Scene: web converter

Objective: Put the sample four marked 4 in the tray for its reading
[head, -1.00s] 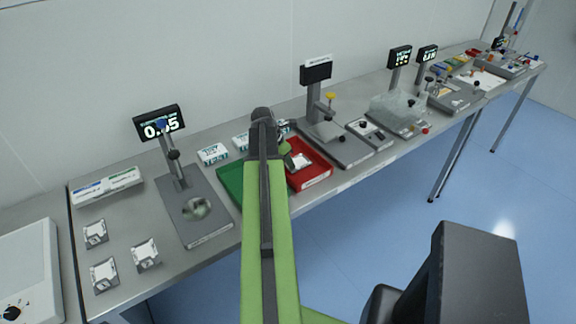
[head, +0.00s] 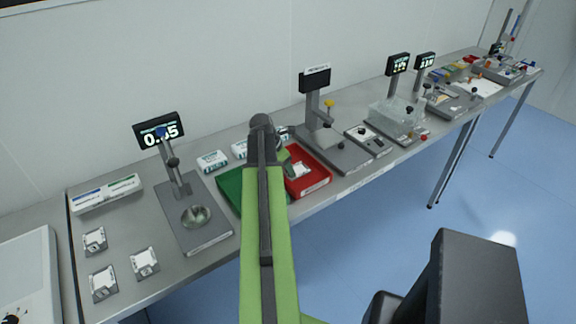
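A device with a round metal pan (head: 196,216) and a display reading about 0.05 (head: 159,130) stands at the left of the bench. A green tray (head: 232,187) and a red tray (head: 322,183) lie right of it; my arm covers part of the green one. A pale square piece (head: 299,170) is at the red tray, by my arm's end. Three similar white-topped samples (head: 95,240), (head: 103,282) and (head: 145,262) sit at the front left. Their marks are too small to read. My gripper's fingers are hidden behind my green arm, so its state does not show.
Small white boxes labelled TRAY (head: 212,161) stand behind the green tray. A white holder with blue and green strips (head: 106,193) lies back left. More instruments (head: 333,140) crowd the bench to the right. Blue floor (head: 350,250) lies in front.

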